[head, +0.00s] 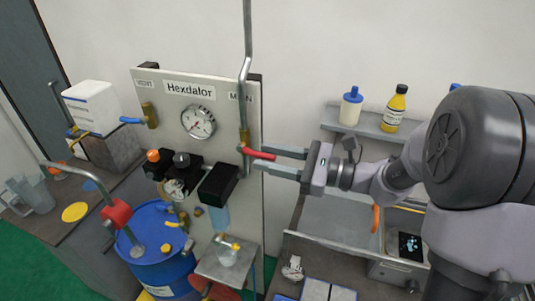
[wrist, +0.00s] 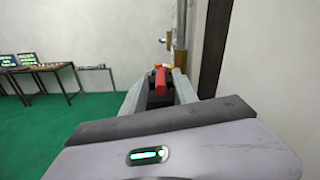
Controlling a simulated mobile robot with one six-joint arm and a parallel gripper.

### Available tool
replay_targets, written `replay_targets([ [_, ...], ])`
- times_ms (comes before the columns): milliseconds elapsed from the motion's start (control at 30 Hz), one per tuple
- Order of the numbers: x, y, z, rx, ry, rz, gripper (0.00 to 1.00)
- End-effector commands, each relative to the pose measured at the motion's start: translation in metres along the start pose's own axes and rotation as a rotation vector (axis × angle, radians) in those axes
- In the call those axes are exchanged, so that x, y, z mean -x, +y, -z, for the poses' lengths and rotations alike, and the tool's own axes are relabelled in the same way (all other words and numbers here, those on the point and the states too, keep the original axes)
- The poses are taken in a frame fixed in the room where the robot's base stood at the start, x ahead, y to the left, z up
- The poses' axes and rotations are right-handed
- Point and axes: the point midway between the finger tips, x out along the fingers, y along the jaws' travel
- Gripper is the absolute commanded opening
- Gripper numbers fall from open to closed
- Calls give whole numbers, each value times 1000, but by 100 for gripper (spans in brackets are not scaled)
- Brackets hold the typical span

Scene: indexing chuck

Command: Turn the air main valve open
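The main valve has a red lever handle (head: 262,155) on the vertical pipe at the right edge of the panel, below a partly covered label that starts with M and ends with N. The lever points right, roughly level, across the pipe. My gripper (head: 263,159) is open, reaching in from the right with one finger above and one below the lever's end. In the wrist view the red lever (wrist: 160,82) lies between the two spread fingers (wrist: 158,93). I cannot tell whether either finger touches it. The brass valve body (wrist: 179,57) shows behind it.
A blue drum (head: 155,250) stands below. A shelf with bottles (head: 395,108) is at right, above a sink (head: 335,225).

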Motion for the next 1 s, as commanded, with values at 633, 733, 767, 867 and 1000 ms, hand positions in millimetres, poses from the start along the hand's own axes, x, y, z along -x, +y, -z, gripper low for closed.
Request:
replay_targets([
  [633, -6, 0, 0, 0, 0, 0, 0],
  [733, -6, 0, 0, 0, 0, 0, 0],
  [767, -6, 0, 0, 1, 0, 0, 0],
  [867, -6, 0, 0, 1, 0, 0, 0],
  [1000, -6, 0, 0, 0, 0, 0, 0],
])
